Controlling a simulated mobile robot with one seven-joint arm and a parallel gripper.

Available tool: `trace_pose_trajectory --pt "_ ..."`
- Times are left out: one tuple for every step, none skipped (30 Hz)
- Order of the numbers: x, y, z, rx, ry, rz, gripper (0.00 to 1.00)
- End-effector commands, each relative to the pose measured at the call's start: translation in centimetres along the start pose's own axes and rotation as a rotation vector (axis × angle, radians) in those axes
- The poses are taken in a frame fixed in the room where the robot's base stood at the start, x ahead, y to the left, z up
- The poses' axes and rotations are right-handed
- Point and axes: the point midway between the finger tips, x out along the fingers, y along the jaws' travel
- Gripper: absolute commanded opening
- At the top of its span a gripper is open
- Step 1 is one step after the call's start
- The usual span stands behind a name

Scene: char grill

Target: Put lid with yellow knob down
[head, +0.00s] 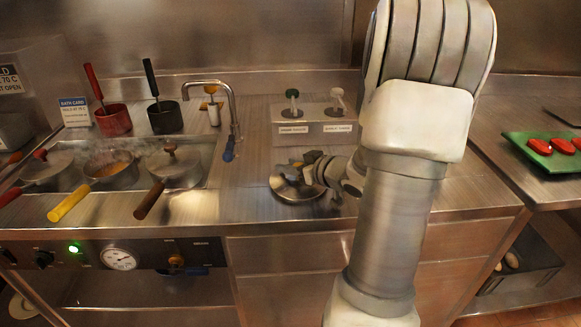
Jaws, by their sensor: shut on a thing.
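A round steel lid (287,189) is at or just above the bare counter, right of the pot well. It looks about level, and I cannot tell whether it touches the counter. Its knob is hidden by my gripper (308,172), so its colour does not show. My gripper reaches in from the right and is shut on the lid. The yellow-handled pot (110,172) stands uncovered in the well, with orange-brown contents showing.
Lidded pots with a red handle (47,167) and a brown handle (175,166) flank the open pot. A faucet (232,115) stands left of the lid. A dispenser box (315,128) stands behind it. Bare counter lies between the well and the lid.

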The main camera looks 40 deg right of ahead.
Motion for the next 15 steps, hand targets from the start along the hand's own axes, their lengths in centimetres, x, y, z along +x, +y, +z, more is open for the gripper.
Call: trace_pose_trajectory --pt "-0.03 0.0 -0.07 0.0 0.0 0.0 0.0" --pt "-0.02 0.0 -0.06 0.0 0.0 0.0 0.0" --pt "0.01 -0.01 0.03 0.0 0.0 0.0 0.0" --pt "0.05 -0.01 0.13 0.0 0.0 0.0 0.0" --pt "0.1 -0.01 0.24 0.0 0.0 0.0 0.0" --pt "0.15 -0.01 0.36 0.001 0.0 -0.001 0.0" --pt "0.12 -0.01 0.31 0.001 0.0 0.0 0.44" --pt "0.1 -0.01 0.28 0.0 0.0 0.0 0.49" --pt "0.1 -0.01 0.28 0.0 0.0 0.0 0.56" --pt "0.1 -0.01 0.28 0.0 0.0 0.0 0.62" --pt "0.09 -0.01 0.29 0.0 0.0 0.0 0.67" --pt "0.1 -0.02 0.29 0.0 -0.001 0.0 0.7" --pt "0.09 -0.02 0.29 0.0 -0.001 0.0 0.7" --pt "0.09 -0.02 0.29 0.0 -0.001 0.0 0.7" --pt "0.09 -0.02 0.29 0.0 -0.001 0.0 0.7"
